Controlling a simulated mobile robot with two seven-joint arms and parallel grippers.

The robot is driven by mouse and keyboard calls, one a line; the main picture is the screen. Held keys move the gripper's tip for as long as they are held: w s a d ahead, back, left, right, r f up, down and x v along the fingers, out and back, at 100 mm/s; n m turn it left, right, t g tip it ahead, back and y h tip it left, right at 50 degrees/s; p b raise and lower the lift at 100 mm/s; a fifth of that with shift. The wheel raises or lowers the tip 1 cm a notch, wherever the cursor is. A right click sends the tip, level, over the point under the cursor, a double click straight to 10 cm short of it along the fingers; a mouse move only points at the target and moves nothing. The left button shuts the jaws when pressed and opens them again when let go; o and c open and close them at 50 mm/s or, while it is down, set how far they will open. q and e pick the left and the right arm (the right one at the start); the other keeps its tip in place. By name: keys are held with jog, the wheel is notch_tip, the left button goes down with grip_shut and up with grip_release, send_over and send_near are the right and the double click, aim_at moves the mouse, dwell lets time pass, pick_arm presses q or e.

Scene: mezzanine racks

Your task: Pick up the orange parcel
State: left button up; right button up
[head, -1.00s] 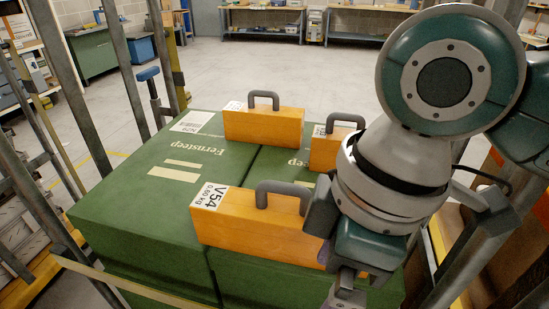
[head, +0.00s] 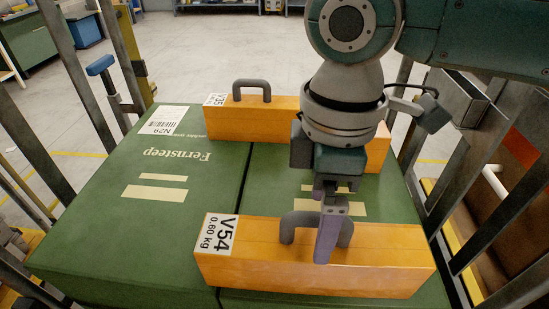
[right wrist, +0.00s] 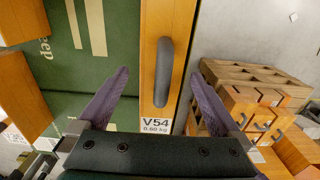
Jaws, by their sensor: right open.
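An orange parcel (head: 270,268) with a white V54 0.60 kg label and a grey handle (head: 287,230) lies on the near part of the green boxes in the head view. My right gripper (head: 326,222) is at that handle, pointing down, its near finger in front of the handle. In the right wrist view the open fingers (right wrist: 160,90) stand either side of the handle (right wrist: 165,75), with a gap on each side. The orange parcel also shows there (right wrist: 186,25). Part of the handle is hidden by the finger in the head view. My left gripper is not in view.
More orange (head: 228,124) with a grey handle and a white label lies farther back on the green boxes (head: 110,225), partly hidden by my right arm. Grey rack posts (head: 83,95) stand on both sides. A pallet with orange parcels (right wrist: 240,102) shows in the right wrist view.

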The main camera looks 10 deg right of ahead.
aim_at(313, 240)
notch_tip(313, 240, down, 6)
jog(key=shift+s+a+f, duration=0.15)
jog(key=shift+f, duration=0.1)
jog(key=shift+r, duration=0.1)
grip_shut()
dwell(0.8)
